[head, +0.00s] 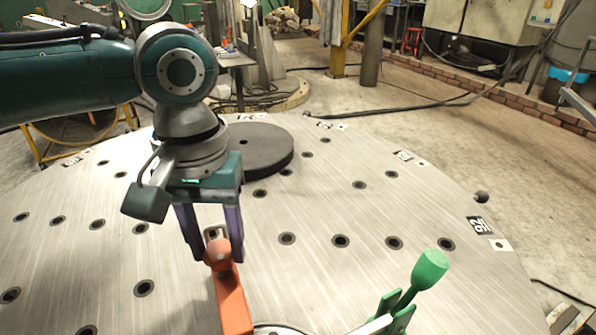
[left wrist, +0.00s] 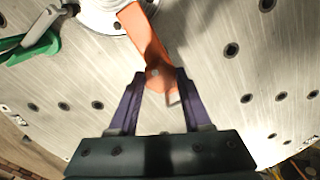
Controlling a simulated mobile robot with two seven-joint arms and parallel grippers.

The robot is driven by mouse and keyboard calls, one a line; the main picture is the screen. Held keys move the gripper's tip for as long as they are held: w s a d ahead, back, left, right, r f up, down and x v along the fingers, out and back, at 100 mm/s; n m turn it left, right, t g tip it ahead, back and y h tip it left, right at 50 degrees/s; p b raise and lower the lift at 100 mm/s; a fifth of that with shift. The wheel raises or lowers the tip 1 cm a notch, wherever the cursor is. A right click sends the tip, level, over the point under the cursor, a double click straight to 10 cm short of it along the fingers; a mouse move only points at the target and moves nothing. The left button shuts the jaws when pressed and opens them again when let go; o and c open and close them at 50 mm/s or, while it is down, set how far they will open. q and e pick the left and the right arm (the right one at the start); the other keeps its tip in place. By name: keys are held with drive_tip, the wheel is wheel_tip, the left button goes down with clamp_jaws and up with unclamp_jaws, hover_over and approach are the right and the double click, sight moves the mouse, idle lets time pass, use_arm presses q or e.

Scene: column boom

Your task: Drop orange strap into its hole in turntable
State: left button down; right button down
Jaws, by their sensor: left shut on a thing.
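The orange strap (head: 234,306) is a flat bar with a rounded knob at its far end. My left gripper (head: 211,250) has its purple fingers shut on that knobbed end, at the lower middle of the head view. In the left wrist view the strap's end (left wrist: 156,77) sits between the fingertips, and a small pale piece shows just below it. The strap's other end reaches a round pale fitting. The turntable (head: 320,205) is a large brushed-metal disc with many dark-rimmed holes. I cannot tell which hole is the strap's. My right gripper is not in view.
A green-handled clamp (head: 428,270) stands right of the strap and also shows in the left wrist view (left wrist: 38,40). A dark round plate (head: 262,150) lies behind the gripper. A dark ball (head: 481,196) is at the right rim. The turntable's middle right is clear.

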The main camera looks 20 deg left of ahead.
use_arm(q)
drive_tip(key=shift+f, duration=0.25)
drive_tip(key=shift+f+b, duration=0.75)
drive_tip(key=shift+f, duration=0.7)
drive_tip(key=shift+f, duration=0.35)
drive_tip(key=shift+f, duration=0.1)
drive_tip(key=c, duration=0.6)
unclamp_jaws()
drive_tip(key=shift+r+p, duration=3.7)
drive_tip(key=shift+p, duration=0.75)
